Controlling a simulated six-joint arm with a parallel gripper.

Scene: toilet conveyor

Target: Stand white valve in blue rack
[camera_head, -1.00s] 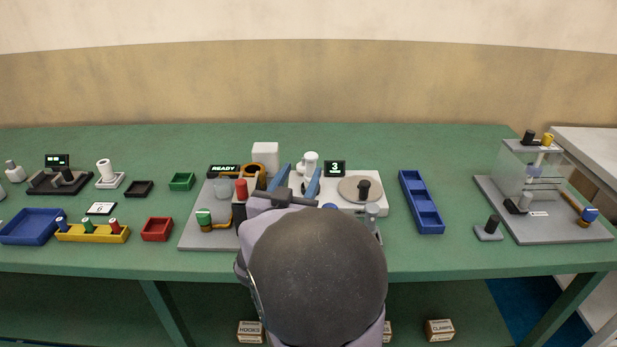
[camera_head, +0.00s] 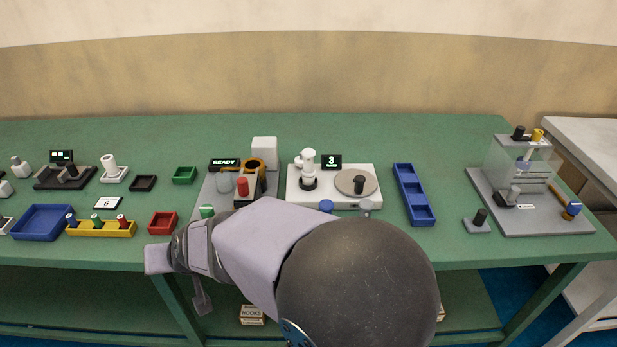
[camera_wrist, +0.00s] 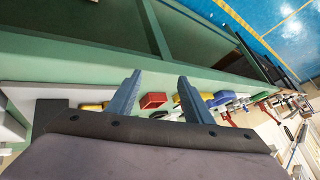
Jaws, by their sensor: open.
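The white valve (camera_head: 308,168) stands upright on a dark round base on the white station, left of its round plate, in the head view. A blue rack (camera_head: 414,194) with a row of compartments lies on the table to the right of that station, and its compartments look empty. My gripper (camera_wrist: 158,82) shows in the wrist view with its two blue fingers apart and nothing between them. In the head view my arm reaches left along the table's front edge, away from the valve. The fingers cannot be made out clearly there.
A "3" display (camera_head: 331,162) stands behind the white station (camera_head: 334,199). A grey station with a "READY" sign (camera_head: 224,162) is left of it. A red bin (camera_head: 162,223), a yellow rack (camera_head: 100,232) and a blue tray (camera_head: 40,223) lie further left.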

